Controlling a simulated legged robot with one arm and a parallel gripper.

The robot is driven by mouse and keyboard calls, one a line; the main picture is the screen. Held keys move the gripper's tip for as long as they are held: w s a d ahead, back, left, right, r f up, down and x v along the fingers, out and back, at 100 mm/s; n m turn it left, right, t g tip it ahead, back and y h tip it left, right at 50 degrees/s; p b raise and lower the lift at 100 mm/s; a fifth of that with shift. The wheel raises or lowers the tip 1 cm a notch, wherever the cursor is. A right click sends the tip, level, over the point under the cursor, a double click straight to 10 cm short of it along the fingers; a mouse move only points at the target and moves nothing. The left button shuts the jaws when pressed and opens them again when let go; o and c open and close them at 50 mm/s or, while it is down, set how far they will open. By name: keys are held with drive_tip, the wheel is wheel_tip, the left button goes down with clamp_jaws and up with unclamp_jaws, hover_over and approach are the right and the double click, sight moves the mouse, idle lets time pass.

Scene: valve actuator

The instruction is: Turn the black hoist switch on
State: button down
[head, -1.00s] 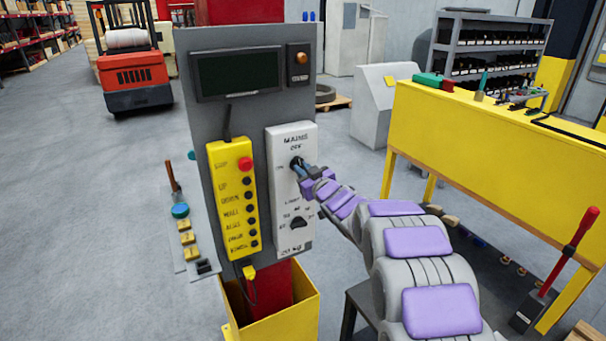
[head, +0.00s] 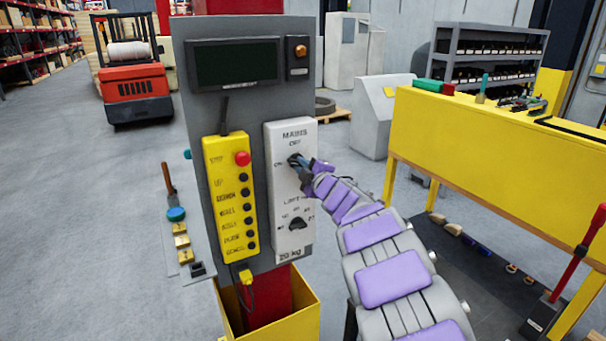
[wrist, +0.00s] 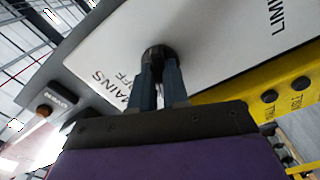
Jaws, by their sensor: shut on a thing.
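The black hoist switch (head: 293,158) is a round knob on the upper part of a white panel (head: 283,215). Lettering above it reads MAINS and OFF, with ON to its left. My gripper (head: 302,163) reaches it from the right and is shut on the knob. In the wrist view the two dark fingers of my gripper (wrist: 160,80) clasp the black switch (wrist: 160,54) from both sides. The fingers hide part of it, so I cannot tell which way it points. A second black knob (head: 297,224) sits lower on the panel, under LIMIT lettering.
A yellow button pendant (head: 231,195) with a red button hangs left of the white panel. A dark display (head: 237,63) and an orange lamp (head: 301,51) are above. A yellow bench (head: 490,165) stands right of my arm. Grey floor is open at the left.

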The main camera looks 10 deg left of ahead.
drive_tip(key=shift+f+n+b, duration=0.2)
drive_tip(key=shift+n+b, duration=0.3)
drive_tip(key=shift+n, duration=0.35)
drive_tip(key=shift+f+n+b, duration=0.15)
drive_tip(key=shift+n+b, duration=0.35)
drive_tip(key=shift+n, duration=0.35)
drive_tip(key=shift+a, duration=0.1)
drive_tip(key=c, duration=1.5)
unclamp_jaws()
drive_tip(key=shift+s, duration=0.1)
drive_tip(key=o, duration=0.4)
drive_tip(key=shift+r, duration=0.15)
drive_tip(key=p+v, duration=0.2)
drive_tip(key=v, duration=1.5)
drive_tip(key=shift+s, duration=0.1)
